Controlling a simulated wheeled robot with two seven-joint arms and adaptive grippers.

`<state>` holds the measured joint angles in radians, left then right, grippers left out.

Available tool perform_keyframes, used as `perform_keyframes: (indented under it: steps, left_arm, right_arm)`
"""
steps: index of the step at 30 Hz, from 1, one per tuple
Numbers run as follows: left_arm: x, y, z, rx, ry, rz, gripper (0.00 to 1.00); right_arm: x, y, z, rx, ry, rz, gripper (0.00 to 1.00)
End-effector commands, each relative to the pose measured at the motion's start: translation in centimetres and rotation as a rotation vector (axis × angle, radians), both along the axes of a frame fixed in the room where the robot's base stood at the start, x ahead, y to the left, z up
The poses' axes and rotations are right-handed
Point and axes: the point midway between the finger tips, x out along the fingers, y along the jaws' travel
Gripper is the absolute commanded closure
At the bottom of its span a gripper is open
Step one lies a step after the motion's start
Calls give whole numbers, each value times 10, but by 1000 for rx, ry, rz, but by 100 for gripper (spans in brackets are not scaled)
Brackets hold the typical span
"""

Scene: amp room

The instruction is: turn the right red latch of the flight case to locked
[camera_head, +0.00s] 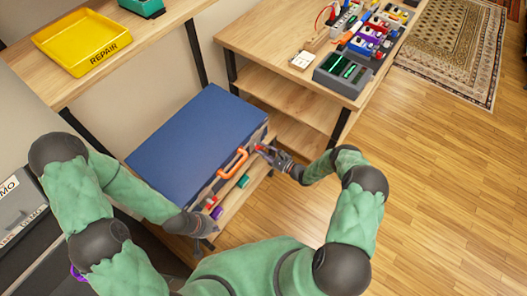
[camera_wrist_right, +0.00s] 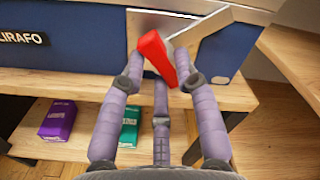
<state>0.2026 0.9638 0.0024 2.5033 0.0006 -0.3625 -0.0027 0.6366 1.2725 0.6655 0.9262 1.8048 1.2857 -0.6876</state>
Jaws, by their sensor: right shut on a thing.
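The blue flight case (camera_head: 195,140) lies on a wooden shelf, its front with the orange handle (camera_head: 233,163) facing me. Its right red latch (camera_head: 259,148) sits near the right end of the front. In the right wrist view the latch (camera_wrist_right: 155,55) is a red lever, tilted, over a grey metal plate. My right gripper (camera_head: 268,152) is at this latch, its purple-grey fingers shut around the lever. The left red latch (camera_head: 210,201) is near the front's left end. My left gripper (camera_head: 197,240) hangs below and left of it; its fingers are too small to read.
Purple (camera_wrist_right: 58,120) and teal (camera_wrist_right: 129,126) boxes sit on the shelf below the case front. A wooden bench (camera_head: 290,40) with pedals stands right of the case. A yellow REPAIR tray (camera_head: 82,42) is on the upper left shelf. Open floor lies right.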

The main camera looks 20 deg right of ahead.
Motion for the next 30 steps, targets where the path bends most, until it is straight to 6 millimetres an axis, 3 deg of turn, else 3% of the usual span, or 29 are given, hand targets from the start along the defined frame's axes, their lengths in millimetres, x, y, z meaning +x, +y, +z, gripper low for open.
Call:
perform_keyframes:
  steps: [18,30]
  left_arm:
    - [0,0,-9,0,0,0,100]
    - [0,0,-11,0,0,0,100]
  right_arm:
    - [-1,1,-5,-452,-347,5,100]
    - [0,0,-5,-652,-502,6,100]
